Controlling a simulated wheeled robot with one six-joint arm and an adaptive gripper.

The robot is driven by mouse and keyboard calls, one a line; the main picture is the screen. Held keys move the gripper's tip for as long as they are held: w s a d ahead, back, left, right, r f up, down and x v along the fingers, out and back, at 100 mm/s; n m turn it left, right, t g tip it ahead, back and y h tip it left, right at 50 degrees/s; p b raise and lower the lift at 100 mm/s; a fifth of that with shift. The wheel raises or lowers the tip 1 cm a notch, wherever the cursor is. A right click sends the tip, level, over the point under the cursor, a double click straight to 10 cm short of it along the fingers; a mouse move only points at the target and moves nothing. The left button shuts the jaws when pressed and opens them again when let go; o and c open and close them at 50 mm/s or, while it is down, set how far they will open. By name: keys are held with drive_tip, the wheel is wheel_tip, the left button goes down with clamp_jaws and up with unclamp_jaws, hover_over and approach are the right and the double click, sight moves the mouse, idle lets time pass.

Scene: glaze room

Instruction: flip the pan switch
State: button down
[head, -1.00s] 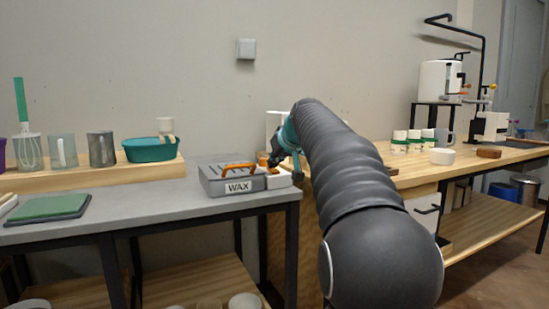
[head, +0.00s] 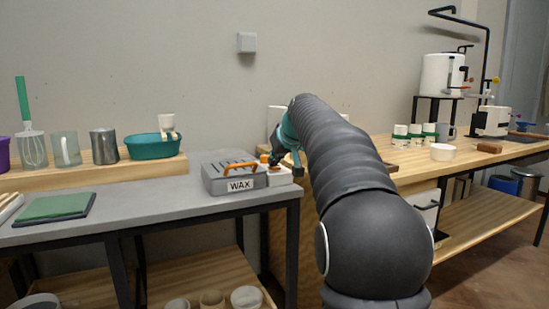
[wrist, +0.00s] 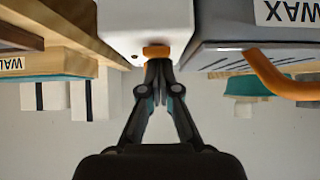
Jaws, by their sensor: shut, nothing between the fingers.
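The wax pan is a grey box (head: 216,184) labelled WAX with an orange handle (head: 240,167), on the grey table's right end. A white switch box (head: 281,178) adjoins its right side. In the wrist view, which looks inverted, the white box (wrist: 146,22) carries an orange switch (wrist: 156,51) at its edge. My gripper (wrist: 158,66) is shut and empty, its fingertips at or just short of the switch; contact cannot be told. In the head view my gripper (head: 276,160) is over the white box and partly hides its top. The switch's position is unclear.
A teal basin (head: 152,149), a grey mug (head: 103,147) and a whisk stand on a wooden riser (head: 85,178) to the left. A green slab (head: 55,206) lies at the table's left. The wooden bench (head: 405,168) on the right holds cups. The grey table's middle is clear.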

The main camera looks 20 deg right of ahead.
drive_tip(key=shift+w+f+p, duration=0.1)
drive_tip(key=shift+w+p, duration=0.45)
drive_tip(key=shift+w, duration=0.15)
drive_tip(key=shift+r+p, duration=0.35)
drive_tip(key=shift+r, duration=0.1)
wheel_tip(320, 180, up, 4)
drive_tip(key=p, duration=0.3)
drive_tip(key=shift+w+r+p, duration=0.1)
drive_tip(key=shift+w+p, duration=0.05)
drive_tip(key=shift+p, duration=0.25)
drive_tip(key=w+r+v, duration=0.1)
drive_tip(key=v, duration=0.8)
